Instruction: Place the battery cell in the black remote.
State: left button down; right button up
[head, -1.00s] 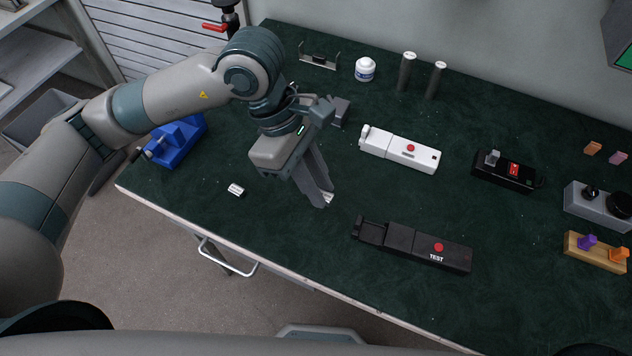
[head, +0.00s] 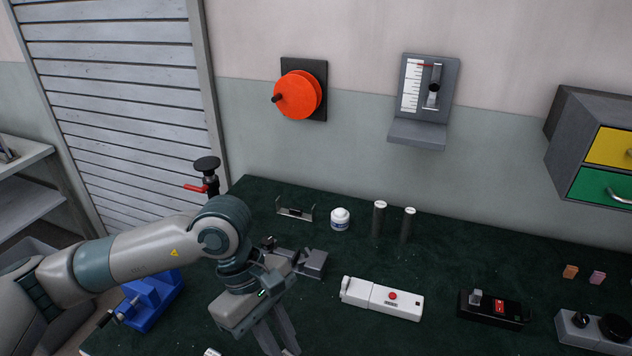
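My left gripper (head: 277,340) hangs over the front left of the green table, pointing down. Its fingertips are cut off by the bottom edge of the head view, so I cannot see whether they hold anything. A small whitish piece, likely a battery cell (head: 212,352), just shows at the bottom edge, left of the gripper. The black remote marked TEST is outside the current view. My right gripper is not in view.
Behind the gripper are a grey block (head: 313,264), a white jar (head: 340,219) and two dark cylinders (head: 379,219). A blue vise (head: 150,298) is at left, a black switch box (head: 492,308) at right. Wall fixtures include an orange wheel (head: 297,95) and drawers (head: 610,150).

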pick_arm(q)
jog(key=w+a+m+g+y, duration=0.1)
jog(key=w+a+m+y, duration=0.2)
jog(key=a+m, duration=0.7)
jog(key=shift+w+a+m+g+y, duration=0.4)
jog(key=shift+w+a, duration=0.6)
jog(key=shift+a, duration=1.55)
jog(key=shift+d, duration=0.15)
